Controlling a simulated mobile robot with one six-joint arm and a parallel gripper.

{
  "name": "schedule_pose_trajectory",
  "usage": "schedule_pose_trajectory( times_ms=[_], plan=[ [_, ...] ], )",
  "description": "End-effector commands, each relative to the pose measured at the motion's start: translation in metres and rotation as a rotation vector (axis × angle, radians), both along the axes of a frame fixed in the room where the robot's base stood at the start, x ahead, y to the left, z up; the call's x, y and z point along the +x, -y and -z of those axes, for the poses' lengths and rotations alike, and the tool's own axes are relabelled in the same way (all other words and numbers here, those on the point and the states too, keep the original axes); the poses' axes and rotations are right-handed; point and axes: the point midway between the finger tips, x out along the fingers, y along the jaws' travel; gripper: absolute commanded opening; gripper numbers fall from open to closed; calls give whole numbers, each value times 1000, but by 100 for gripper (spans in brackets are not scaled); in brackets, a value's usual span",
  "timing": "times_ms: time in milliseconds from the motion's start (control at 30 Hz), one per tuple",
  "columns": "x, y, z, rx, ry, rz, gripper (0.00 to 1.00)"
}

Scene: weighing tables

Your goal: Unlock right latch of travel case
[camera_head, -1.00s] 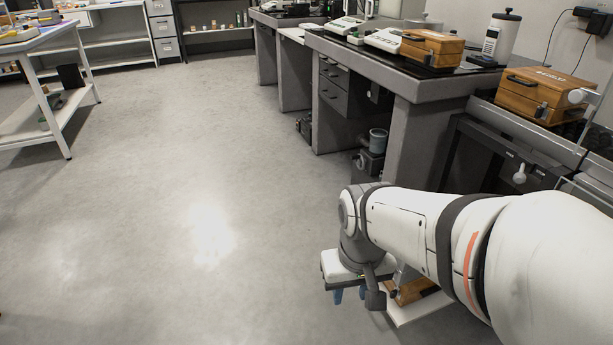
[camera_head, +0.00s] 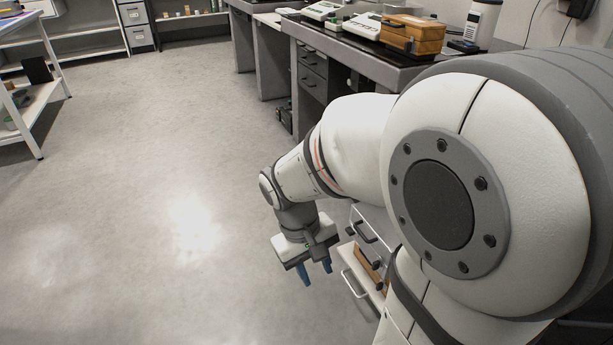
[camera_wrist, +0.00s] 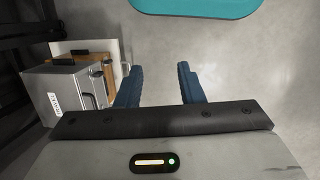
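My gripper (camera_head: 316,272) hangs over open floor in the head view, its blue fingers pointing down. In the wrist view its fingers (camera_wrist: 160,90) are spread wide, with only bare floor between them. A wooden case (camera_head: 412,34) with a dark handle stands on the far weighing table, well away from my gripper. Another wooden case (camera_wrist: 97,68) shows at the left of the wrist view, beside a grey box (camera_wrist: 62,98) with a label and handle. My arm partly hides a wooden case (camera_head: 368,264) in the head view. I cannot tell which is the travel case, and no latch shows clearly.
Balances (camera_head: 322,11) stand on the dark-topped weighing table (camera_head: 350,52). A white shelf table (camera_head: 40,105) is at the left. A teal object (camera_wrist: 195,7) crosses the top of the wrist view. The floor (camera_head: 150,200) at left and centre is clear.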

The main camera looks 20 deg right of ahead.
Motion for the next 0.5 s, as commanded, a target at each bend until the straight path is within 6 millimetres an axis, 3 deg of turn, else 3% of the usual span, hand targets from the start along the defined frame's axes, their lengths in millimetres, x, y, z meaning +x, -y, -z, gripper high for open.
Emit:
schedule_pose_trajectory(
  times_ms=[500],
  plan=[
    [59,93,66,-464,-603,-366,35]
  ],
)
